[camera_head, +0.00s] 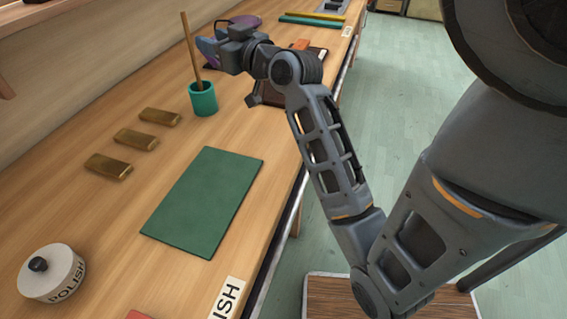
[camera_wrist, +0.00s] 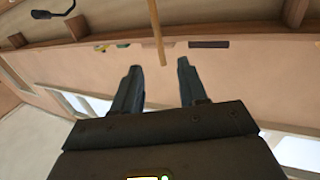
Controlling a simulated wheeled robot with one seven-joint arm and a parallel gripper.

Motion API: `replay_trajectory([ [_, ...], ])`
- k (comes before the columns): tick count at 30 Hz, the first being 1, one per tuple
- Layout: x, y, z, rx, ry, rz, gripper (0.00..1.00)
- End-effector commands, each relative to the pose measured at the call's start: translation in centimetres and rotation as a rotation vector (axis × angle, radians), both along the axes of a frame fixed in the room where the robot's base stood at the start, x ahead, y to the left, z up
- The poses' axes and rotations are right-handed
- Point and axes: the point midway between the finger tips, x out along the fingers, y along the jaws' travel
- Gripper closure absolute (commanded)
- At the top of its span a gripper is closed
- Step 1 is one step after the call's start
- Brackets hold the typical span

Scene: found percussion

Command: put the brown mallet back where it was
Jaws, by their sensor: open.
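A thin brown stick (camera_head: 190,50), which looks like the mallet's handle, leans upright in a teal cup (camera_head: 203,99) on the bench. Its lower end is hidden in the cup, and no mallet head shows. My gripper (camera_head: 217,50) is open, close to the right of the stick's upper part. In the wrist view the stick (camera_wrist: 157,30) comes down from the top edge and ends near the gap between my open fingertips (camera_wrist: 159,66). My gripper holds nothing that I can see.
Several brass bars, including one (camera_head: 160,116), lie left of the cup. A green mat (camera_head: 205,200) and a white polish tin (camera_head: 52,272) are nearer. A purple-blue object (camera_head: 206,48) is partly behind my gripper. Coloured strips (camera_head: 312,20) lie at the far end.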

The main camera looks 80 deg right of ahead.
Motion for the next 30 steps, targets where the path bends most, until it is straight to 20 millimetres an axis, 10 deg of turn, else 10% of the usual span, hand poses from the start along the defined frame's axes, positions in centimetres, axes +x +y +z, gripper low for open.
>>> replay_trajectory([
  [5,0.3,2.2,-2.1,0.013,0.024,0.021,0.58],
  [14,-1.2,13.7,-10.3,0.041,0.123,0.144,0.58],
  [30,-12.6,31.5,-15.3,0.061,0.234,0.46,0.58],
])
